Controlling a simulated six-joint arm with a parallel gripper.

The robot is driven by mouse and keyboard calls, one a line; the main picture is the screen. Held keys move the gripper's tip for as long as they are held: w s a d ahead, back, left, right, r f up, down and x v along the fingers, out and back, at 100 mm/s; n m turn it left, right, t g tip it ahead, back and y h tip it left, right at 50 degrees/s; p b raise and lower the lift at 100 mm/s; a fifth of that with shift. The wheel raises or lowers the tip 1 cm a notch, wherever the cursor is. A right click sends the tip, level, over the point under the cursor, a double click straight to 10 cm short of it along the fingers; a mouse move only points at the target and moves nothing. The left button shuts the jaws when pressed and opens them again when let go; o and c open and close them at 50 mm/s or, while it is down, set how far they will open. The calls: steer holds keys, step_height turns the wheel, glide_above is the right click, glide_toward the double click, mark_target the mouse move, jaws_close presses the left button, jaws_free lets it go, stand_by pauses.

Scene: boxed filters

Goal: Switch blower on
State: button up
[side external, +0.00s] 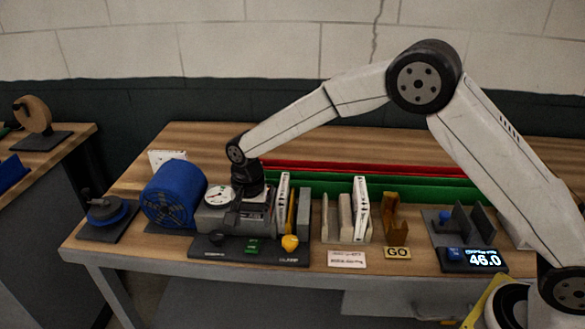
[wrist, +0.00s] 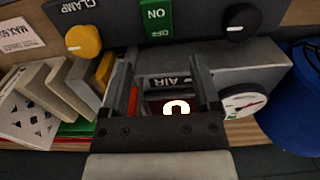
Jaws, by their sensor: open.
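The blue blower (side external: 173,196) stands left of the grey test housing (side external: 212,221); its edge shows in the wrist view (wrist: 298,95). The dark control panel (side external: 222,253) lies along the housing's front. It carries a black knob (wrist: 240,20), a green ON/OFF switch (wrist: 156,20) and a yellow CLAMP knob (wrist: 82,41). The switch also shows in the side view (side external: 252,246); I cannot tell its position. My gripper (wrist: 162,75) is open above the housing, its fingers apart with nothing between them, short of the panel controls.
A round gauge (wrist: 243,101) sits on the housing. White filters (side external: 361,208) stand in holders on the right. A GO sign (side external: 397,253), a scale display (side external: 473,260) reading 46.0 and green and red bins (side external: 420,188) lie further right and behind.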

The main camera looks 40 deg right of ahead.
mark_target(254, 239)
steer(key=shift+f, duration=2.65)
